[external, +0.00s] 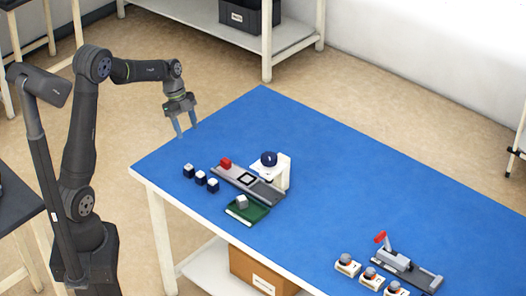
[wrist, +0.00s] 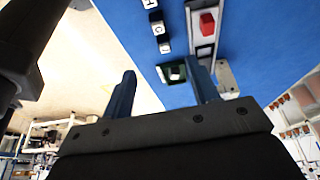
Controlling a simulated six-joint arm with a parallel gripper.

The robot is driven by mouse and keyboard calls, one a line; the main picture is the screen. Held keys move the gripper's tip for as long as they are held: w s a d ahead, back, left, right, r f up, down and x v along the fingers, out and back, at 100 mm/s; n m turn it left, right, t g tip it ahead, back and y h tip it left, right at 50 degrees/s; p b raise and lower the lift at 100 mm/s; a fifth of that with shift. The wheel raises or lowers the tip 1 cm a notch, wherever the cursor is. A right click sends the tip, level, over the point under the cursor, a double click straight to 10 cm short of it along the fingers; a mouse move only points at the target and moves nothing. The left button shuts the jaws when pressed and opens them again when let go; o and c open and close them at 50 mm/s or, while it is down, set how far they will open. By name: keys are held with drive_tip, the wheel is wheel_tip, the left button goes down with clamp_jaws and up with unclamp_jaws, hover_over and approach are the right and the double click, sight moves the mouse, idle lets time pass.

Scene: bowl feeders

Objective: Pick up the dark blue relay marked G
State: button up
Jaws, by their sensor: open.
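Three dark blue relays with white lettered tops stand in a row on the blue table. The one marked G is the middle one; its letter reads in the wrist view (wrist: 158,28), and I take it as the middle relay in the external view (external: 200,178). The relay above it in the wrist view (wrist: 149,4) seems marked H; the letter on the lower one (wrist: 165,47) is unclear. My gripper (external: 187,129) is open and empty, raised above the table's far left edge, apart from the relays. Its two blue fingers show in the wrist view (wrist: 162,75).
A grey rail fixture with a red block (external: 225,163) and a white stand with a dark blue knob (external: 269,159) are right of the relays. A green tray (external: 238,217) holds a grey block. Another fixture (external: 405,268) stands at front right. The table's far middle is clear.

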approach(199, 172)
drive_tip(key=shift+h, duration=0.3)
drive_tip(key=x, duration=0.5)
drive_tip(key=shift+a, duration=0.1)
drive_tip(key=shift+x, duration=2.85)
drive_tip(key=shift+s+a, duration=0.1)
drive_tip(key=c, duration=1.1)
drive_tip(key=shift+o, duration=0.2)
